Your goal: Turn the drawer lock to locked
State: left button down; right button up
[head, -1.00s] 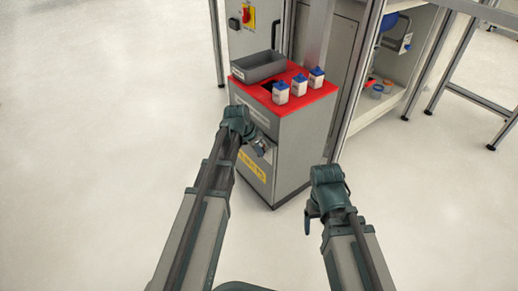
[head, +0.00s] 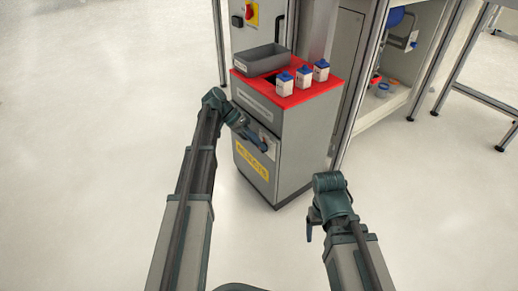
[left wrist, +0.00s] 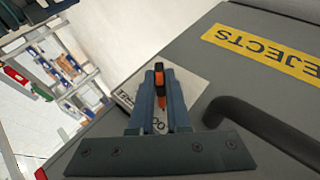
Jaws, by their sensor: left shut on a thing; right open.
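The grey cabinet (head: 300,150) with a red top has a drawer front facing me. On that front is a light plate (left wrist: 187,92), partly hidden by my gripper in the left wrist view. An orange and black piece (left wrist: 159,85), which looks like the lock's key or knob, sits between the left fingers. My left gripper (head: 262,147) is at the drawer front and shut on that piece; its fingers also show in the left wrist view (left wrist: 160,80). The lock's marks are mostly covered. My right gripper (head: 309,228) is open and empty, low in front of the cabinet.
A dark curved handle (left wrist: 265,135) and a yellow label (left wrist: 268,45) are close beside the left gripper. A grey bin (head: 262,60) and several white bottles with blue caps (head: 285,84) stand on the red top. The floor left is clear.

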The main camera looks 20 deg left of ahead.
pick_arm(q)
jog(key=shift+f, duration=0.1)
jog(key=shift+h, duration=0.3)
jog(key=c, duration=0.9)
grip_release()
jog(key=shift+w+p+v, duration=0.2)
jog(key=shift+p+v, duration=4)
jog(key=shift+v, duration=2.75)
